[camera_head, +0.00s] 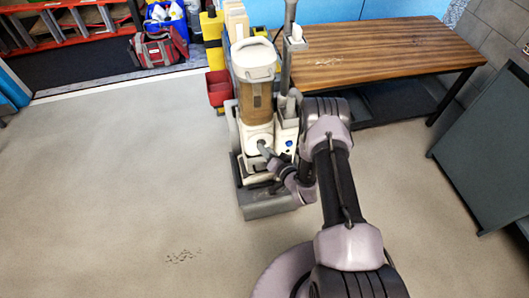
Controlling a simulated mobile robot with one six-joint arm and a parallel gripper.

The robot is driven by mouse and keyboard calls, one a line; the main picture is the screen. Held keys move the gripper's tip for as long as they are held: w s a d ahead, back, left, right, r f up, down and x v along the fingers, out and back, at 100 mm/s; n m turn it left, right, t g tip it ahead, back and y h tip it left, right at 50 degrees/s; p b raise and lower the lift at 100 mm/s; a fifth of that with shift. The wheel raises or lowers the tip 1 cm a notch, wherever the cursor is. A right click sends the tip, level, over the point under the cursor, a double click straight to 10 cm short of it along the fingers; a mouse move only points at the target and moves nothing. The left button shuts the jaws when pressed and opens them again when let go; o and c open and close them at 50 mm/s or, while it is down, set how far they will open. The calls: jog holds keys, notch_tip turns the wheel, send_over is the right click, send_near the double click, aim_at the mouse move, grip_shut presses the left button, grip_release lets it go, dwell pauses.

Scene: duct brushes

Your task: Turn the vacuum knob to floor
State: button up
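The upright vacuum (257,105) stands on the floor near the middle of the view. It has a cream body, a brownish clear canister and a grey floor head (266,207). My arm reaches in from the lower right. My gripper (266,152) is at the low front of the vacuum's body, close to or touching it. The gripper is small here and I cannot tell whether its fingers are open or shut. I cannot make out the knob; the gripper may cover it. A small blue spot (289,143) shows on the body to the right of the gripper.
A wooden bench (380,50) stands behind and to the right. Yellow and red bins (219,88) stand left of the vacuum. A dark grey cabinet (485,150) is at the right edge. A red bag (160,48) lies at the back. The floor at left is open, with dark specks (183,256).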

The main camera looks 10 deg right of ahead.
jog(key=shift+w+a+f, duration=0.15)
jog(key=shift+w+a, duration=0.05)
jog(key=shift+w, duration=0.4)
grip_shut()
